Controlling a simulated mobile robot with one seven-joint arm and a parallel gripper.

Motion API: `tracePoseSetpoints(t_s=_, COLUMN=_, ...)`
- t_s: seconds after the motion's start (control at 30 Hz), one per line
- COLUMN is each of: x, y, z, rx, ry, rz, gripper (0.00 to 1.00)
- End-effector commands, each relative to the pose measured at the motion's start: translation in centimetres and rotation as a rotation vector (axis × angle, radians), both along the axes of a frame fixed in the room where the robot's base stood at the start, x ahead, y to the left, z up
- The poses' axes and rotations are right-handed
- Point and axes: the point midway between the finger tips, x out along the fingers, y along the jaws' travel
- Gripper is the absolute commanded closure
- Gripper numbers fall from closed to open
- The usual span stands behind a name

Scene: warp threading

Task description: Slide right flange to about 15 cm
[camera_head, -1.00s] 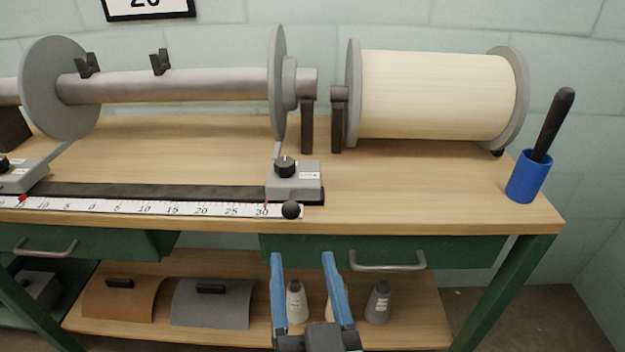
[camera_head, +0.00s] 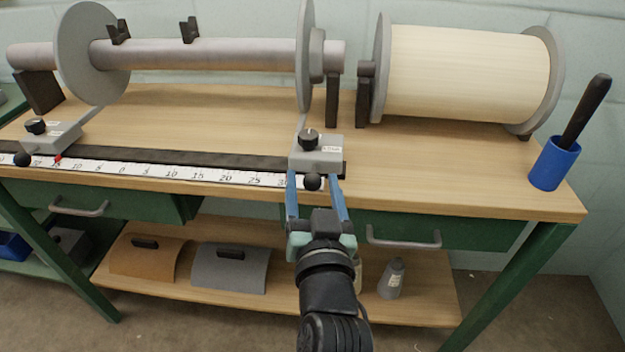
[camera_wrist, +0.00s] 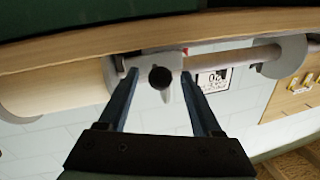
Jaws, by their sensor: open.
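The right flange (camera_head: 304,58) is a grey disc standing upright on the beam tube (camera_head: 200,54). Its grey carriage (camera_head: 317,152) sits at the right end of the black rail, with a dark knob on top and a black ball handle (camera_head: 313,182) in front. The carriage is close to the 30 mark of the white scale (camera_head: 205,175). My gripper (camera_head: 312,179) is open, its blue fingers on either side of the ball handle. In the wrist view the ball handle (camera_wrist: 160,77) shows between the fingers, with gaps to both; contact is not visible.
The left flange (camera_head: 88,55) and its carriage (camera_head: 50,136) stand to the left. A cream warp roll (camera_head: 465,75) and a blue cup (camera_head: 554,165) are to the right. The rail between the carriages is clear. Drawer handles (camera_head: 403,238) project below the table edge.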

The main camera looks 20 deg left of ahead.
Motion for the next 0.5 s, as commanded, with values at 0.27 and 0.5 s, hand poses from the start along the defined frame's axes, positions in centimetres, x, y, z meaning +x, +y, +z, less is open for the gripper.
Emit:
tracePoseSetpoints(t_s=0.27, x=1.16, y=0.65, z=0.04, rx=0.0, ry=-0.001, rz=0.0, gripper=0.34)
tracePoseSetpoints(t_s=0.5, x=1.15, y=0.63, z=0.04, rx=0.0, ry=-0.001, rz=0.0, gripper=0.39)
